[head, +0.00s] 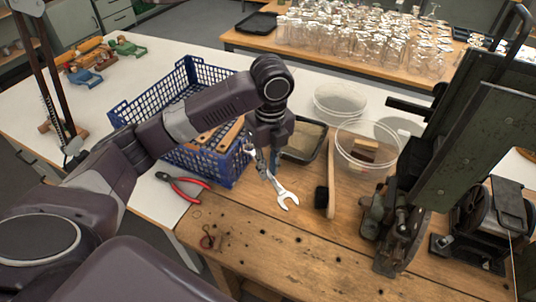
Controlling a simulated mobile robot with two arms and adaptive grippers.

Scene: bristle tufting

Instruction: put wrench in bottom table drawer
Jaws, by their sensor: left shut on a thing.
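A silver wrench (285,196) hangs at a slant from my left gripper (268,165), with its open-jaw end low and toward the right. My left gripper is shut on the wrench above the wooden workbench (270,250), just right of the blue crate. Whether the wrench's lower end touches the bench top, I cannot tell. The bottom table drawer cannot be made out in this view. My right gripper is not in view.
A blue crate (226,176) stands left of the gripper, and red-handled pliers (184,186) lie before it. A brush (324,195), clear tubs (362,149) and a dark green machine (465,150) are at the right. The bench's front is mostly clear.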

